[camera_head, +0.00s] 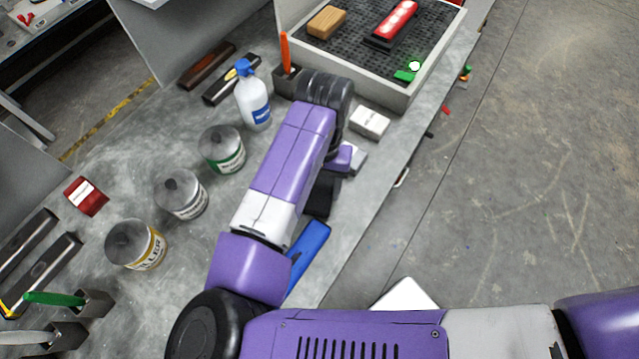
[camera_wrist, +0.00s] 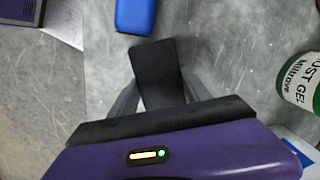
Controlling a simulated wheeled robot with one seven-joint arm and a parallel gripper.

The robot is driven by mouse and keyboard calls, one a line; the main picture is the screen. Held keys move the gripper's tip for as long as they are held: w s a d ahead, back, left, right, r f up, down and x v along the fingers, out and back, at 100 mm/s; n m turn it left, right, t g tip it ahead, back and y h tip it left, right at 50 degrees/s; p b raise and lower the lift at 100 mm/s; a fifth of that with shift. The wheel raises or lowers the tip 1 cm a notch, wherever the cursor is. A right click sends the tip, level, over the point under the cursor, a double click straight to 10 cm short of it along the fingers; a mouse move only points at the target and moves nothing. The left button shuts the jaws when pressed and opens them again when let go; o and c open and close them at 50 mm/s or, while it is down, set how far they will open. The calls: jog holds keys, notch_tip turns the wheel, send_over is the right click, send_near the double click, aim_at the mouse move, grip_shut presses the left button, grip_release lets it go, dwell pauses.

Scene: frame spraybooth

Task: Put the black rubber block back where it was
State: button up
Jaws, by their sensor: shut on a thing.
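The black rubber block (camera_wrist: 155,72) is between the two grey fingers of my gripper (camera_wrist: 157,92), which is shut on it. In the wrist view its far end sticks out past the fingers towards a blue object. In the head view the block (camera_head: 320,197) shows as a dark shape beneath my purple forearm, and my gripper is mostly hidden there. I cannot tell whether the block touches the bench or hangs just above it.
The blue object (camera_head: 308,250) lies on the bench near the block. Several cans, one with a green label (camera_head: 222,150), and a spray bottle (camera_head: 252,95) stand to the left. A white box (camera_head: 370,121) and a tray (camera_head: 395,97) are beyond.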

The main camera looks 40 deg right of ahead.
jog(key=shift+f, duration=0.15)
jog(key=o, duration=1.3)
